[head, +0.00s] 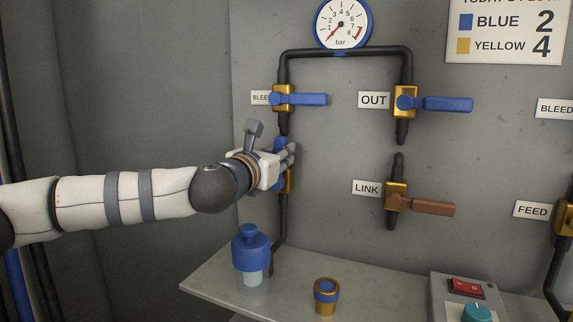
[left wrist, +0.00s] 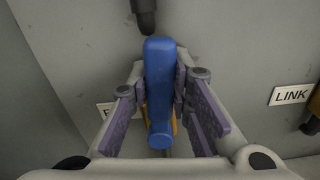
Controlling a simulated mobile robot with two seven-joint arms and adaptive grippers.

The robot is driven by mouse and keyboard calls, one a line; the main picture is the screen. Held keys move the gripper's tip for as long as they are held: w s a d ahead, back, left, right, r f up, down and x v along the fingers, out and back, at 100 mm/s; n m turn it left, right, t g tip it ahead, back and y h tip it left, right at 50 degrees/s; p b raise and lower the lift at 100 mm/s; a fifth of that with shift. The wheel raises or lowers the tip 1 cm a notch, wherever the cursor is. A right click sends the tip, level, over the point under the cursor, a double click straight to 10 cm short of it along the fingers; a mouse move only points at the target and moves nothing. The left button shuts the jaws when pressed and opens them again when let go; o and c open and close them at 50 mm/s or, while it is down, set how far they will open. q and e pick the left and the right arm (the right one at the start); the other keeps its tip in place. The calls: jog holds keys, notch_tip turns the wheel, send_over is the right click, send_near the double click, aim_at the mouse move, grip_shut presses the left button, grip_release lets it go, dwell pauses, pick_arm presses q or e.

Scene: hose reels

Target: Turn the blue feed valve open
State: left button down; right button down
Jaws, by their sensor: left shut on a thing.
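The blue feed valve is on the wall at the left end of the pipework. Its blue handle (head: 279,146) stands upright, in line with the black pipe, above its brass body (head: 288,181). In the left wrist view the blue handle (left wrist: 159,80) lies between my fingers, and part of its label (left wrist: 104,110) shows an F. My left gripper (head: 286,157) is shut on the handle and hides much of the valve. My right gripper is in neither view.
Above are the blue bleed handle (head: 312,99) and out handle (head: 449,104), both level. The brown link handle (head: 434,207) is to the right. A shelf (head: 215,283) below carries a blue-capped bottle (head: 251,250) and a brass-and-blue fitting (head: 326,296). The gauge (head: 342,22) needle points low.

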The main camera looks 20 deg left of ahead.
pick_arm(q)
jog(key=shift+a+n+b, duration=0.35)
jog(key=shift+n+b, duration=0.05)
jog(key=shift+n, duration=0.2)
jog(key=c, duration=1.4)
grip_release()
jog(key=shift+a, duration=0.1)
jog(key=shift+c, duration=0.2)
jog(key=s, duration=1.2)
jog(key=shift+a, duration=0.2)
